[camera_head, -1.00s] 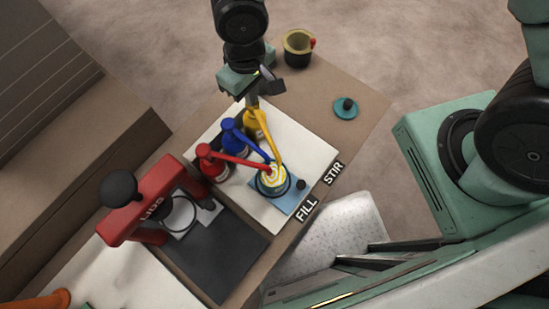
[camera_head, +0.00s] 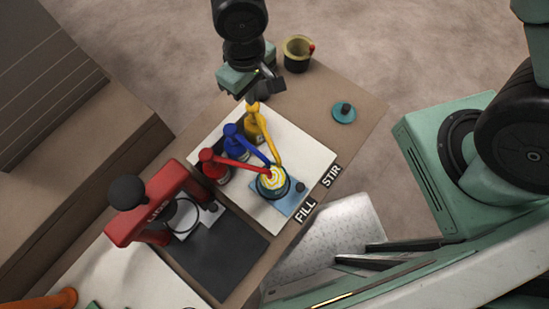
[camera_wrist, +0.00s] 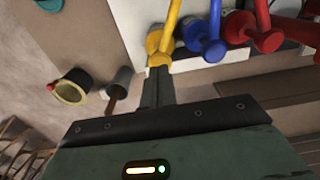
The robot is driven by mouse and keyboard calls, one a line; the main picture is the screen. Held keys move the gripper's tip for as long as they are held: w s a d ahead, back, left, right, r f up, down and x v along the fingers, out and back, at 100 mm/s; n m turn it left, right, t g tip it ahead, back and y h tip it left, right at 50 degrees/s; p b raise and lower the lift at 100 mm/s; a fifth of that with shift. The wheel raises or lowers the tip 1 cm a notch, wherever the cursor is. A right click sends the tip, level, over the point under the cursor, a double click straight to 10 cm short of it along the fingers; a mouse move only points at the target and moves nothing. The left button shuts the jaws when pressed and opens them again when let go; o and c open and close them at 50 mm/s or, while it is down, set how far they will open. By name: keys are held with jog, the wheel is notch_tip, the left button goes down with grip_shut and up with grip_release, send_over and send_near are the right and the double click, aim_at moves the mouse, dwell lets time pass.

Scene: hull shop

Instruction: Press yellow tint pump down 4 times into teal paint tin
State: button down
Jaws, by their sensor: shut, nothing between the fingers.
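The yellow tint pump (camera_head: 254,126) stands at the back of the white board, its head up and its long spout reaching over the tin. The paint tin (camera_head: 273,183) sits on a blue plate, with yellow and white swirls on its contents. My gripper (camera_head: 252,96) is shut and empty, its tips right at the yellow pump's head. In the wrist view my fingers (camera_wrist: 159,76) point at the yellow pump head (camera_wrist: 160,60); whether they touch it I cannot tell.
The blue pump (camera_head: 234,143) and red pump (camera_head: 213,166) stand beside the yellow one, spouts also over the tin. A red press (camera_head: 145,205) is at left. A yellowish pot (camera_head: 298,49) and a teal lid (camera_head: 344,112) lie behind and right on the brown bench.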

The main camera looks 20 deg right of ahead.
jog(key=shift+f, duration=0.2)
dwell(0.4)
jog(key=shift+f+b, duration=1.25)
jog(key=shift+b, duration=0.15)
jog(key=shift+r, duration=0.1)
jog(key=shift+r+p, duration=1.2)
jog(key=shift+r, duration=0.2)
jog(key=shift+f, duration=0.1)
jog(key=shift+f+b, duration=1.45)
jog(key=shift+r, duration=0.15)
jog(key=shift+r+p, duration=1.25)
jog(key=shift+r, duration=0.1)
